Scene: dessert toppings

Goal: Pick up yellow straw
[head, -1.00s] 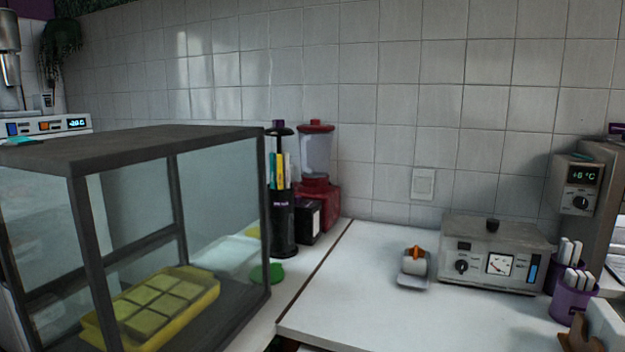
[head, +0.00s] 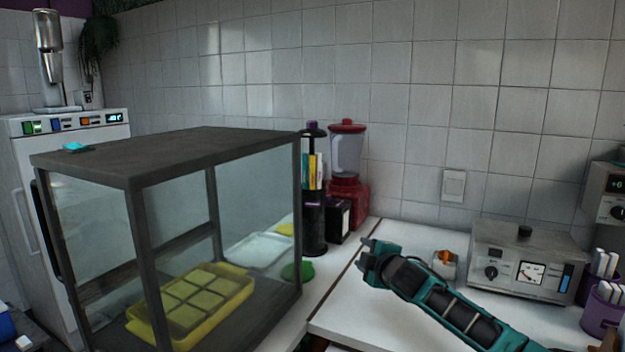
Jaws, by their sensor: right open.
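The yellow straw (head: 312,172) stands upright in a tall black holder (head: 313,228) on the counter behind the glass case. Teal and white straws stand beside it in the same holder. My right gripper (head: 365,256) is open and empty. It reaches in from the lower right and shows over the white counter, to the right of and lower than the holder, apart from it. My left gripper is not in view.
A glass case (head: 215,142) with a yellow tray (head: 240,294) fills the left. A red blender (head: 347,190) and a small black box (head: 338,220) stand beside the holder. A grey metal appliance (head: 527,258) and a purple cup (head: 601,314) are at right.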

